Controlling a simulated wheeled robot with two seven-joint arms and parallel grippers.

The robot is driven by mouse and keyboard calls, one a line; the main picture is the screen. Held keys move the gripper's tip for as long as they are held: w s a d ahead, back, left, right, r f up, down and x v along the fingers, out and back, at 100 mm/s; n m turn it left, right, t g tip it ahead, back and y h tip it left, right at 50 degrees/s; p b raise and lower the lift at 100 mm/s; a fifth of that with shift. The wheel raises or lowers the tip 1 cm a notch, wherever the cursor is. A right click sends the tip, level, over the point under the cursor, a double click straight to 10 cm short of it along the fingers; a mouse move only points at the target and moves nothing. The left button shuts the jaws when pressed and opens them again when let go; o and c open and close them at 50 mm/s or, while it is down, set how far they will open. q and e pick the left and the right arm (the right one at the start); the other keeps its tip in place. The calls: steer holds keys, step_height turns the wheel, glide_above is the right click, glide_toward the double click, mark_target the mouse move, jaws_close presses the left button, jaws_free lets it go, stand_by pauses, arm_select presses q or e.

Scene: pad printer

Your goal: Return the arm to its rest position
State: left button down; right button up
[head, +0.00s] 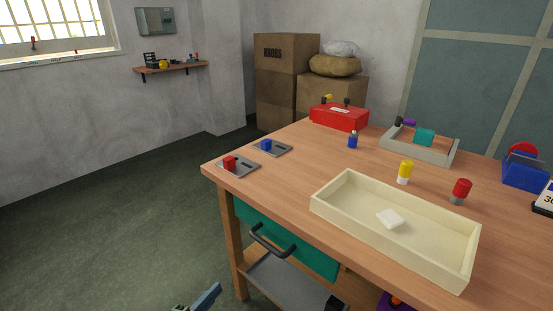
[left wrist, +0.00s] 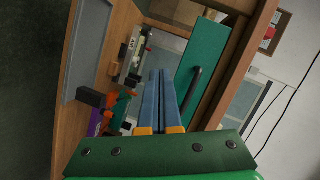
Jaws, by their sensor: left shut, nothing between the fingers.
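My left gripper (head: 208,297) shows only in part at the bottom edge of the head view, low in front of the workbench and apart from it. In the left wrist view its two blue fingers (left wrist: 160,75) lie together, shut with nothing between them. The green drawer (left wrist: 210,62) with its dark handle is beyond the fingers in that view. My right gripper is in neither view.
The wooden workbench (head: 290,185) bears a cream tray (head: 330,205) with a white block (head: 390,218), a red box (head: 340,117), a yellow bottle (head: 405,170) and a red one (head: 460,190). A drawer handle (head: 270,243) juts out in front. The floor at left is clear.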

arm_select(q)
steer(key=s+a+f+n+g+y, duration=0.25)
steer(key=s+f+n, duration=0.25)
steer(key=s+f, duration=0.45)
steer(key=s+a+f+n+g+y, duration=0.2)
steer(key=s+f+n+g+y, duration=0.25)
steer(key=f, duration=0.75)
steer(key=s+d+f+n+g+h, duration=0.1)
steer(key=s+d+f+n+g, duration=0.2)
steer(key=s, duration=0.7)
steer(key=s+f+n+g, duration=0.3)
steer(key=s+f, duration=0.2)
steer(key=s, duration=0.6)
step_height(320, 180, up, 21)
steer(key=s+p, duration=0.1)
steer(key=p, duration=1.9)
steer(key=shift+d+f+p, duration=0.2)
steer(key=shift+d+p, duration=0.05)
steer(key=shift+p, duration=0.05)
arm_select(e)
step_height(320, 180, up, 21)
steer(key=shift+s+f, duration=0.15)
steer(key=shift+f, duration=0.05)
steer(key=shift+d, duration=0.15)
